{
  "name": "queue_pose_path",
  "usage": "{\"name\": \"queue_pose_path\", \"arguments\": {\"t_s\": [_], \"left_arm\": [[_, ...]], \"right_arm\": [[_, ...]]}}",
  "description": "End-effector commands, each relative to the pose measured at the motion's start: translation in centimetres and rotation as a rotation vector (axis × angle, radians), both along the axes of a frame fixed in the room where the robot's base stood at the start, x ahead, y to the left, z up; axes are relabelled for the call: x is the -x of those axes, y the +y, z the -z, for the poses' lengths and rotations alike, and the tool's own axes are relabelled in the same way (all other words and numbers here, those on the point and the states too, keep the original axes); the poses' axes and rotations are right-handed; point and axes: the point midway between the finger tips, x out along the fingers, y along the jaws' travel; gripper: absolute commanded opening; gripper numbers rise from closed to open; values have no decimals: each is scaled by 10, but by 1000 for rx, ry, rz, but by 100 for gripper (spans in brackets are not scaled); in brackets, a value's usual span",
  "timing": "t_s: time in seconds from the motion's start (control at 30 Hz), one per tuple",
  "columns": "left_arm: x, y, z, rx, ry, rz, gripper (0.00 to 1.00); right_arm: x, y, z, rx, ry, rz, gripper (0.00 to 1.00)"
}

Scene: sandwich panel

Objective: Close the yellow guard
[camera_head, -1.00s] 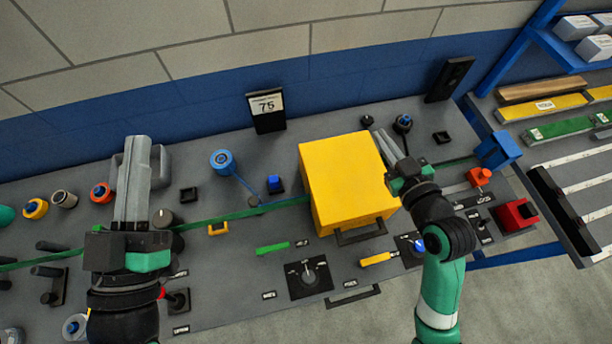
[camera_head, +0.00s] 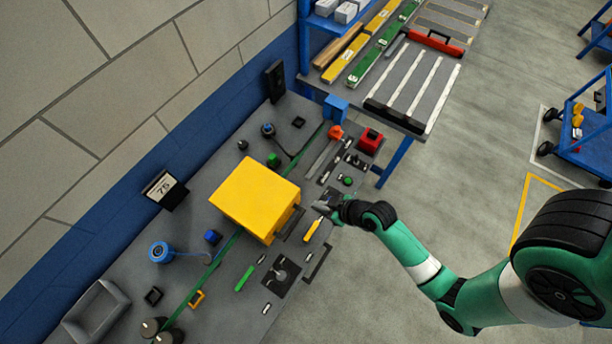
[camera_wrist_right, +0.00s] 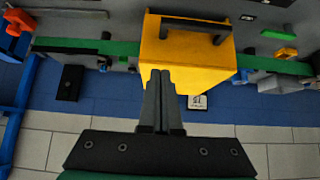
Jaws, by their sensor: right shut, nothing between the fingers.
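The yellow guard (camera_head: 255,198) is a box standing over the green belt on the grey panel, with a dark handle (camera_head: 289,223) low on its front side. My right gripper (camera_head: 322,206) is shut and empty, just right of the guard's front corner. A gap shows between it and the handle. In the right wrist view, the shut fingers (camera_wrist_right: 162,92) overlap the guard (camera_wrist_right: 185,55), and the handle (camera_wrist_right: 194,27) shows above them. I cannot tell whether the fingers touch the guard. My left gripper is in neither current view.
Near the gripper are a yellow slider (camera_head: 313,230), a rotary knob (camera_head: 281,273), a red block (camera_head: 370,141) and an orange knob (camera_head: 336,132). The number sign (camera_head: 165,190) stands behind the guard. Open floor (camera_head: 460,150) lies to the right.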

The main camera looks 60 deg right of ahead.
Motion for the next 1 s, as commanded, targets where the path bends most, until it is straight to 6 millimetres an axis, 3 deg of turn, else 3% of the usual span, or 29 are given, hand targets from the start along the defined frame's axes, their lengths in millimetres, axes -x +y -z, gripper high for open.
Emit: {"name": "queue_pose_path", "arguments": {"t_s": [0.3, 0.5, 1.0], "left_arm": [[0, 0, 12, 0, 0, 0, 0], [0, 0, 18, 0, 0, 0, 0], [0, 0, 22, 0, 0, 0, 0]], "right_arm": [[-48, -5, 53, -1, 2, -2, 0], [-46, -5, 83, -2, 2, 0, 0], [-44, -5, 94, -1, 1, 1, 0]]}}
